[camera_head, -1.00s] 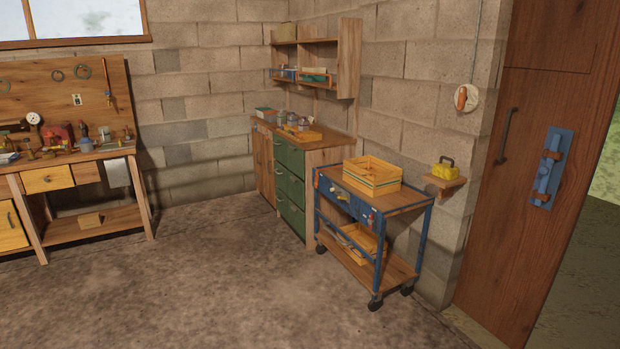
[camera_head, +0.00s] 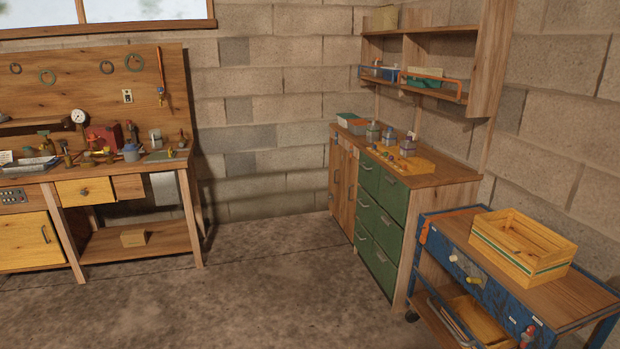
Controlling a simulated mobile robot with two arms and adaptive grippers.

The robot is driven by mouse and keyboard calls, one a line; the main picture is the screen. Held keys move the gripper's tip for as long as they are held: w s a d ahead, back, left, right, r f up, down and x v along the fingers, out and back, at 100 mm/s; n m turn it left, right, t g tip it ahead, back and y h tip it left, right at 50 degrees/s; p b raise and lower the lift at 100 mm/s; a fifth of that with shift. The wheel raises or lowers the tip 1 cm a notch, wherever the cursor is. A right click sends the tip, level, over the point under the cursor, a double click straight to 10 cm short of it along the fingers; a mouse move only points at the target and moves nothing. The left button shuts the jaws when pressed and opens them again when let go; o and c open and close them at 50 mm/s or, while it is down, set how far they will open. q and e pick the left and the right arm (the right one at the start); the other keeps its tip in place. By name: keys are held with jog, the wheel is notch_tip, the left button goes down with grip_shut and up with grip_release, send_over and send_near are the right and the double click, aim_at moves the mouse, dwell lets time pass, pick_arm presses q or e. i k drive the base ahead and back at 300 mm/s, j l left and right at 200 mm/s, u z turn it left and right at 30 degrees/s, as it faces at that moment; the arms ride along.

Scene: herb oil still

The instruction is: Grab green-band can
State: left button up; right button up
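I cannot make out a can with a green band for certain. Several small grey containers stand on the green-drawer cabinet (camera_head: 460,172): one at the back (camera_head: 373,133), one in the middle (camera_head: 389,140) and one in front (camera_head: 407,146). Their bands are too small to read. A blue-grey pot (camera_head: 131,153) stands on the workbench at the left. Neither of my grippers is in view.
A blue cart (camera_head: 570,300) with a wooden crate (camera_head: 525,262) on top stands at the right, close to the cabinet. A wall shelf (camera_head: 487,62) hangs above the cabinet. The workbench (camera_head: 88,248) stands at the left. The floor (camera_head: 270,295) between is clear.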

aim_at(373, 129)
jog(key=i, duration=2.4)
jog(key=i+z, duration=0.1)
jog(key=i, duration=0.55)
jog(key=i+j+z, duration=0.1)
jog(key=i, duration=0.5)
jog(key=i+j, duration=0.2)
jog(key=i, duration=0.45)
jog(key=l+z, duration=0.05)
